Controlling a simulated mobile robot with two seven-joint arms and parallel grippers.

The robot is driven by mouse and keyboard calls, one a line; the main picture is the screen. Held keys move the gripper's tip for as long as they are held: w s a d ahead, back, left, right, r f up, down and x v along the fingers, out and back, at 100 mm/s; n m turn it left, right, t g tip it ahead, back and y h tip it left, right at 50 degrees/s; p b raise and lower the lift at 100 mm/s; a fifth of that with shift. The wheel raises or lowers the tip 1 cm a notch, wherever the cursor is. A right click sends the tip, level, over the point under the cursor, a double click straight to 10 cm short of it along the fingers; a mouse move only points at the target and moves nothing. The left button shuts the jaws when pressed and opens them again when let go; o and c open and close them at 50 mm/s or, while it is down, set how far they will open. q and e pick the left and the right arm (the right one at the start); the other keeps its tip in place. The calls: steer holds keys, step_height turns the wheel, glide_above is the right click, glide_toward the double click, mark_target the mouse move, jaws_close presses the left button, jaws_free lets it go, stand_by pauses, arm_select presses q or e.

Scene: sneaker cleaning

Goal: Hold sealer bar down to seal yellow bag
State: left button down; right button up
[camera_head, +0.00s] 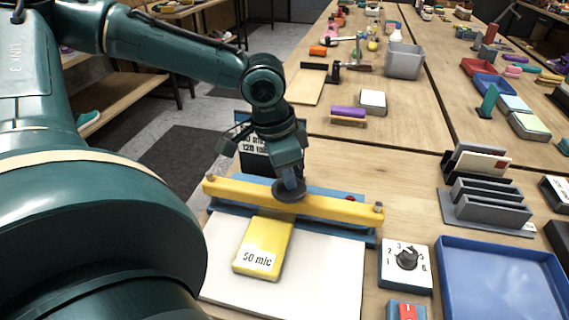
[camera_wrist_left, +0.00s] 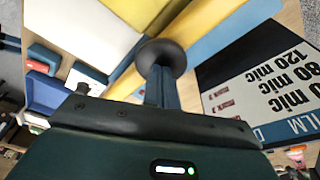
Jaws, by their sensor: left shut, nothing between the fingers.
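The yellow sealer bar (camera_head: 335,207) lies across the blue sealer base (camera_head: 228,208), with a round dark knob (camera_head: 290,196) near its middle. The yellow bag (camera_head: 263,245), marked "50 mic", lies flat on the white board (camera_head: 325,265), its far end against or under the bar; I cannot tell how far under. My left gripper (camera_head: 291,182) is shut and empty, pointing down, its fingertips at the top of the knob and seemingly touching it. In the left wrist view the shut fingers (camera_wrist_left: 161,88) meet the knob (camera_wrist_left: 162,55), with the bar (camera_wrist_left: 212,42) behind. My right gripper is out of view.
A dial box (camera_head: 406,260) and a red switch (camera_head: 406,311) stand right of the board, beside a blue tray (camera_head: 500,275). A grey rack (camera_head: 487,205) stands behind the tray.

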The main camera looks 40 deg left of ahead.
arm_select(q)
steer(key=shift+f+b, duration=0.85)
steer(key=shift+f, duration=0.5)
steer(key=shift+s+f, duration=0.1)
steer(key=shift+s+f, duration=0.1)
stand_by(1.0)
